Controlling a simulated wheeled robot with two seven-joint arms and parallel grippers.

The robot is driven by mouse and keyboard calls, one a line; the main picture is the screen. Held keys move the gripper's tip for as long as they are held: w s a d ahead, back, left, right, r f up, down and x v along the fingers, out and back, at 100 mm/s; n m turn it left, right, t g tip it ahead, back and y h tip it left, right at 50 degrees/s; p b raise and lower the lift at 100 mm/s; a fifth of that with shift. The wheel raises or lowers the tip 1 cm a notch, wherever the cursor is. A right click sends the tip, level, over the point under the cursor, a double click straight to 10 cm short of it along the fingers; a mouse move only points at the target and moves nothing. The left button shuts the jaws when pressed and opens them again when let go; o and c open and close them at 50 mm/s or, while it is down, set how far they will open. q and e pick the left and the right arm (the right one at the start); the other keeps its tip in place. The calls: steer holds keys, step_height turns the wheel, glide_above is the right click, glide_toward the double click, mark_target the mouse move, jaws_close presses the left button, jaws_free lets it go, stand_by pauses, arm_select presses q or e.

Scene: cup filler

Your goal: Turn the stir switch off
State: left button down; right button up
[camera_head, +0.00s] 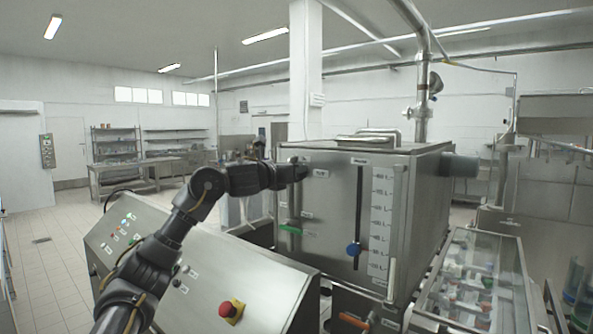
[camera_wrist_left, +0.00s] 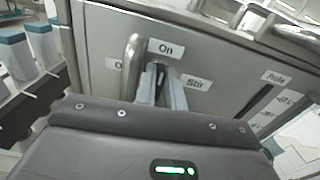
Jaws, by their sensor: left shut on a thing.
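The stir switch (camera_wrist_left: 160,68) is on the front panel of the steel tank (camera_head: 335,215). In the left wrist view only a small dark part of it shows between my fingers, so I cannot tell which way it points. An "On" label (camera_wrist_left: 166,48) is above it, a "Stir" label (camera_wrist_left: 196,83) to its right, and a partly hidden label starting with "O" (camera_wrist_left: 115,63) to its left. My left gripper (camera_wrist_left: 161,82) is shut on the switch. In the head view this gripper (camera_head: 301,169) reaches the tank's upper left front. My right gripper is not in view.
A bar-like handle (camera_wrist_left: 133,58) stands close left of my fingers. A control console (camera_head: 225,265) with a red emergency button (camera_head: 230,309) lies below my left arm. The tank also carries a level slider with a blue knob (camera_head: 353,249). A glass-topped case (camera_head: 468,278) stands right.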

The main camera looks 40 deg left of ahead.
arm_select(q)
steer(key=n, duration=0.5)
steer(key=a+n+p, duration=0.1)
steer(key=n, duration=0.5)
steer(key=f+n+p, duration=0.1)
steer(key=n, duration=0.5)
steer(key=shift+a, duration=0.15)
steer(key=shift+n, duration=0.3)
stand_by(0.4)
steer(key=c, duration=1.5)
jaws_free()
steer(key=shift+f, duration=0.1)
steer(key=shift+s, duration=0.1)
steer(key=s+b, duration=0.4)
steer(key=s, duration=0.6)
steer(key=shift+s+b, duration=0.35)
